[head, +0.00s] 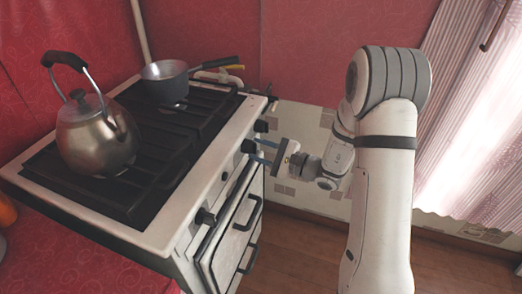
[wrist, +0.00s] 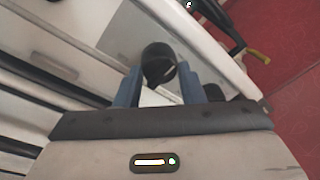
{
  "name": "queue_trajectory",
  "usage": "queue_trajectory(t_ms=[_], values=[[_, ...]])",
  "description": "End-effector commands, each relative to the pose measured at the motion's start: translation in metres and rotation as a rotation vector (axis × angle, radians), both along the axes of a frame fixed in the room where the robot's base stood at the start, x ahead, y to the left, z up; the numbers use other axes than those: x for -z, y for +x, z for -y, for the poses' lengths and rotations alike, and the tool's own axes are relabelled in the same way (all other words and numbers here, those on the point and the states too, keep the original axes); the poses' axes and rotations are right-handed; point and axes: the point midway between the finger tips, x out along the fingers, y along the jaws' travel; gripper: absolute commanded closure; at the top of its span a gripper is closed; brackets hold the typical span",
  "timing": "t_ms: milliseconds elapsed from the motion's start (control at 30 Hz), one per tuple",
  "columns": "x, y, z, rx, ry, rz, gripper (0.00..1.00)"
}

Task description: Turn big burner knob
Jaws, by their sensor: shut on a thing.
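The stove (head: 158,236) has a row of black knobs along its front panel. My gripper (head: 256,150) reaches the panel from the right, with its blue fingers on either side of one black knob (head: 247,146). In the wrist view this round knob (wrist: 159,62) sits between the two blue fingers of my gripper (wrist: 160,78), which is shut on it. The finger contact and the knob's turn angle are hard to make out.
Another knob (head: 261,126) is close beside the gripper, and one more (head: 205,217) sits nearer the front. A kettle (head: 98,140) and a saucepan (head: 164,82) stand on the grates. Oven handles (head: 250,214) stick out below. Open floor (head: 300,255) lies right of the stove.

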Motion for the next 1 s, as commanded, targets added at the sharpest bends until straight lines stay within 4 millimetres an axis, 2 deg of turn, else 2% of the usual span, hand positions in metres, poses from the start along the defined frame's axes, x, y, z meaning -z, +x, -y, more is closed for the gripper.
queue_trajectory(t_ms=[367,1000], values=[[-0.0003,-0.0009,-0.0109,-0.004,0.029,-0.094,0.87],[-0.0031,-0.0011,-0.0116,-0.007,0.195,-0.57,0.87]])
